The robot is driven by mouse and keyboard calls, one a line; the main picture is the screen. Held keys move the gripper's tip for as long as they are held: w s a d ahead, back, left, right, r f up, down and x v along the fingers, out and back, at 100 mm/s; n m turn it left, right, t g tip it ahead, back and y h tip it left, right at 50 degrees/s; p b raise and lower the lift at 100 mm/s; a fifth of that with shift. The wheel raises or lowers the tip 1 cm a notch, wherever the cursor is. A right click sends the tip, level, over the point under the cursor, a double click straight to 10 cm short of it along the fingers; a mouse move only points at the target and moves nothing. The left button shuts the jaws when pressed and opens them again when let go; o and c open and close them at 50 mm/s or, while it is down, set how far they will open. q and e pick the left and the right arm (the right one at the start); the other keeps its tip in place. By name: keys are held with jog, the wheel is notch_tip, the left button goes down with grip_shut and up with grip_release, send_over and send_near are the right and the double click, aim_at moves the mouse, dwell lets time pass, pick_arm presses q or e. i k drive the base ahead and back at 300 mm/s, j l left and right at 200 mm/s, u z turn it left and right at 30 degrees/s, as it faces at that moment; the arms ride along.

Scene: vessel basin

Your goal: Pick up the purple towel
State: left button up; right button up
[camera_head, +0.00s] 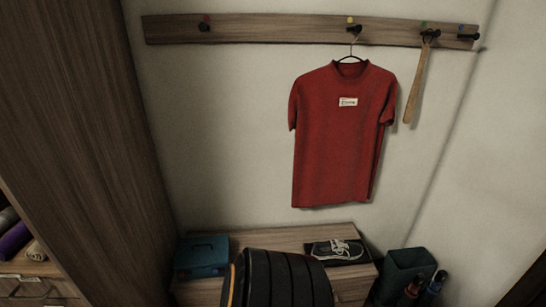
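The purple towel (14,240) is a rolled bundle on a wooden shelf at the left edge of the head view. The picture edge cuts off part of it. A dark grey roll (7,219) lies just behind it, and a beige roll (36,252) lies beside it on the right. Neither of my grippers shows in this view, so I cannot see where they are relative to the towel.
A tall wooden panel (90,130) stands right of the shelf. A wooden bench (270,238) carries a teal box (202,256) and dark shoes (336,250). A dark bin (408,262) stands at right. A red shirt (343,140) hangs from the peg rail (270,28).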

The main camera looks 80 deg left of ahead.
aim_at(16, 237)
jog(key=k+u, duration=0.1)
jog(key=u, duration=0.3)
jog(key=k+u, duration=0.15)
jog(key=u, duration=0.25)
jog(key=k+u, duration=0.1)
jog(key=u, duration=3.6)
